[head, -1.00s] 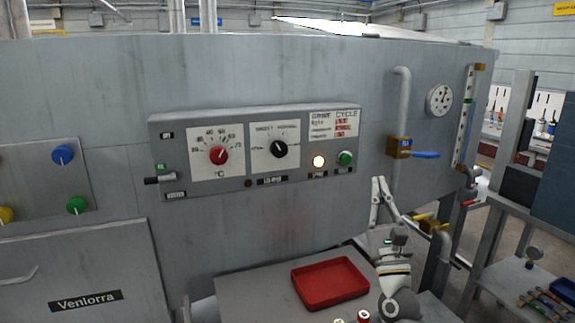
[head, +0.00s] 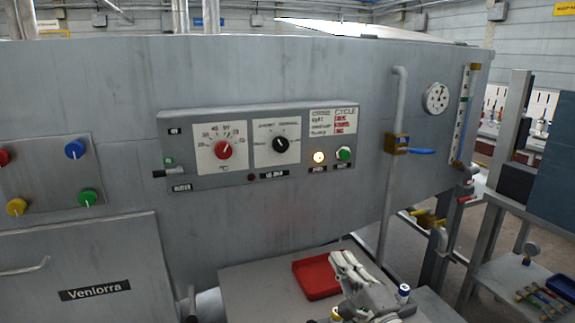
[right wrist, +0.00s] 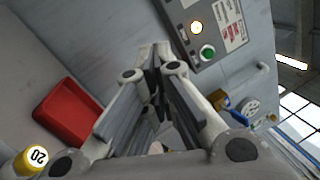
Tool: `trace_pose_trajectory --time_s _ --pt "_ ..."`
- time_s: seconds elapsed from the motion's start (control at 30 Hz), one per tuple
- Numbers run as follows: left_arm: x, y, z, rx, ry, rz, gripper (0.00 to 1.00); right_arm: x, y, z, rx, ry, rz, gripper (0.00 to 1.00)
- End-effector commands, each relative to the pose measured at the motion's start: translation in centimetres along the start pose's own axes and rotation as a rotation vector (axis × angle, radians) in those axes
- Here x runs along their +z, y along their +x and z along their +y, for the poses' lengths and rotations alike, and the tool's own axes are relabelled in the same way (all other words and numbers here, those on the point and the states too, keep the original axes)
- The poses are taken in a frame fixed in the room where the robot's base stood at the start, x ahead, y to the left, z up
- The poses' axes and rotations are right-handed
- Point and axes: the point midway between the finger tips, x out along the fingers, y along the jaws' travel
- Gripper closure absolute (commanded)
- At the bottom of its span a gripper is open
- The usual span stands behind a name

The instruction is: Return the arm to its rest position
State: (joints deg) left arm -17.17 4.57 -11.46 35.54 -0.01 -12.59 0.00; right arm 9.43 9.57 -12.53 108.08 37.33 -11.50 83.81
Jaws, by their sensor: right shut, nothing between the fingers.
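My right gripper (head: 340,257) is low in the head view, in front of the red tray and hiding its right part. Its fingers are shut and empty. In the right wrist view the fingers of this gripper (right wrist: 157,55) come together at the top middle, with the grey control panel (right wrist: 208,28) beyond them to the right. My left gripper is in neither view.
The red tray (head: 312,279) lies on a grey table (head: 240,285) before the machine. A yellow-topped cylinder (head: 336,314) and a blue-topped one (head: 403,290) stand near my right arm. A vertical pipe (head: 390,180) with a blue-handled valve (head: 400,145) rises behind.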

Motion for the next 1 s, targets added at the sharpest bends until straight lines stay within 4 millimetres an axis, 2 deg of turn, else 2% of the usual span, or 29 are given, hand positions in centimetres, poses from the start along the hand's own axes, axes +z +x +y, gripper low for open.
trace_pose_trajectory --time_s 0.03,0.17,0.2,0.27,0.3,0.43,0.6,0.7,0.97,1.0 --pt "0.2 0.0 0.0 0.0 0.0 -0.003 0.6 0.4 -1.6 2.4 0.085 -0.097 0.001 1.0" --pt "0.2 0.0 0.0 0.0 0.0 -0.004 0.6 0.8 -6.5 8.1 0.334 -0.405 -0.029 1.0" --pt "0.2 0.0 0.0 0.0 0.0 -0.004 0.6 0.9 -8.2 9.7 0.411 -0.498 -0.046 1.0" --pt "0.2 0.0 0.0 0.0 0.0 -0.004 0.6 0.8 -11.1 11.9 0.529 -0.632 -0.081 1.0" --pt "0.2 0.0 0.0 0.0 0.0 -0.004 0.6 0.8 -13.1 13.2 0.609 -0.719 -0.111 1.0" --pt "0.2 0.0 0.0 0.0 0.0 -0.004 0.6 0.3 -20.3 16.6 0.865 -0.974 -0.236 1.0" --pt "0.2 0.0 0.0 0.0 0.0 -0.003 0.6 -0.2 -28.9 18.4 1.141 -1.198 -0.432 1.0" --pt "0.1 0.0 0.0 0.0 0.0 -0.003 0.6 -0.4 -33.0 18.5 1.263 -1.276 -0.542 1.0" --pt "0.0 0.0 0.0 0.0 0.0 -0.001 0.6 -0.3 -41.9 17.5 1.512 -1.379 -0.821 1.0" --pt "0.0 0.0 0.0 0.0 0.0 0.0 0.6 -0.7 -41.6 18.6 1.508 -1.378 -0.82 1.0"
